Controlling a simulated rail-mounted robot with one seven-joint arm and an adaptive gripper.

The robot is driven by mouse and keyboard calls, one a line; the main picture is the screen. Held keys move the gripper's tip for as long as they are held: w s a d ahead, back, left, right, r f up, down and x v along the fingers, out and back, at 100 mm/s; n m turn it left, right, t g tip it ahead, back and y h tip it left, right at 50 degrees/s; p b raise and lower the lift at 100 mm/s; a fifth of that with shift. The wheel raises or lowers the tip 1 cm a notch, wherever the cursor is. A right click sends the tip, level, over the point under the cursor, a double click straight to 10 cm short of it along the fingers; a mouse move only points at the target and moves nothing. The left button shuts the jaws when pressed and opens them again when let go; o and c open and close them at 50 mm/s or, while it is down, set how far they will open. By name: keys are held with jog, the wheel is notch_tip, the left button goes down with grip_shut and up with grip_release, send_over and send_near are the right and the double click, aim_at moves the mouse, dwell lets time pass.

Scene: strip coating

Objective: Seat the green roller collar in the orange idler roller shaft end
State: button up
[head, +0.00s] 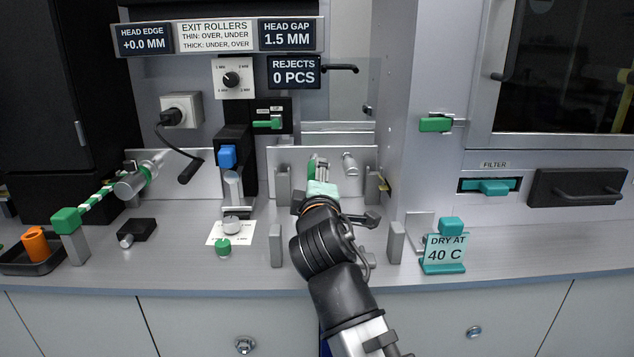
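My gripper (320,175) reaches away from the camera to the low grey panel at the back middle. Its own body hides most of its fingers, so I cannot tell whether they are open or shut. A small green piece (312,164) shows at its fingertips; it may be the green roller collar, and I cannot tell whether it is held. An orange cylinder (36,243) stands tilted in a dark tray at the far left; I cannot tell whether it is the orange idler roller. Any shaft end near my gripper is hidden.
A grey roller stub (349,163) projects just right of my fingertips. Upright grey posts (276,245) stand on both sides of my arm. A striped green-and-white bar (101,197) and a metal roller (132,184) are at left. A teal sign (444,252) stands at right.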

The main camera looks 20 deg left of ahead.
jog(key=shift+s+d, duration=0.1)
jog(key=v, duration=0.7)
jog(key=shift+s, duration=0.1)
dwell(0.4)
